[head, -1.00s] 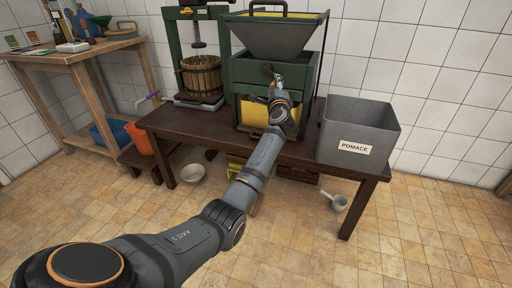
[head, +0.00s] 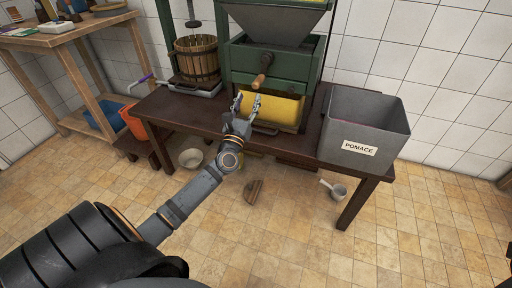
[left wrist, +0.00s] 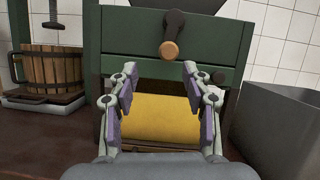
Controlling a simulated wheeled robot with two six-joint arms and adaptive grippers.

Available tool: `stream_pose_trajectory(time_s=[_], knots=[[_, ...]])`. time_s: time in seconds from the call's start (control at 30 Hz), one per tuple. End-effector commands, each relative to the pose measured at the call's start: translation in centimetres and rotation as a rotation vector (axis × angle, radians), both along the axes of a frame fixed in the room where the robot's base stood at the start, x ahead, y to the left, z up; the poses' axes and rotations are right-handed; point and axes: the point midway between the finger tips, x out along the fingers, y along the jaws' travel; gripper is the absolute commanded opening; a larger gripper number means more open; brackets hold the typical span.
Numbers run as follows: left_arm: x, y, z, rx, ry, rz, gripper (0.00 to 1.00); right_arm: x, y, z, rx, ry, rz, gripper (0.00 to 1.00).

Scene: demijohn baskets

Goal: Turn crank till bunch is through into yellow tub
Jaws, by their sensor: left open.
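The green crusher (head: 300,60) stands on the dark table with a grey hopper (head: 275,22) on top. Its crank (head: 263,68) is on the front face, with the wooden handle (head: 258,82) hanging low; the handle also shows in the left wrist view (left wrist: 169,50). The yellow tub (head: 272,108) sits inside the lower opening of the crusher. My left gripper (head: 247,99) is open and empty in front of the tub, below the crank handle and apart from it. The hopper's inside and the bunch are hidden. My right gripper is out of view.
A grey POMACE bin (head: 362,120) stands at the table's right end. A slatted basket press (head: 196,60) stands left of the crusher. A white bowl (head: 190,158), an orange bucket (head: 134,122) and a dipper (head: 336,189) are lower down. The front floor is mostly clear.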

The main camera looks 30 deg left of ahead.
Motion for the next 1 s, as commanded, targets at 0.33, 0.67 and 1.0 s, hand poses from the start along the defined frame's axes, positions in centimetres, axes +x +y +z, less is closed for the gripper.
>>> stream_pose_trajectory(time_s=[0.33, 0.67, 1.0], knots=[[-0.7, -2.0, -6.8, 0.417, 0.251, 0.048, 0.49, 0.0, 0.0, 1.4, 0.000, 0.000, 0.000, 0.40], [-1.3, -3.7, -13.9, 0.827, 0.479, 0.036, 0.49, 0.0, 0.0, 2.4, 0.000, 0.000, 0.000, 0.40], [-2.0, -4.4, -17.3, 1.010, 0.569, 0.013, 0.49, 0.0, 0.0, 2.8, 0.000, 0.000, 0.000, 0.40]])
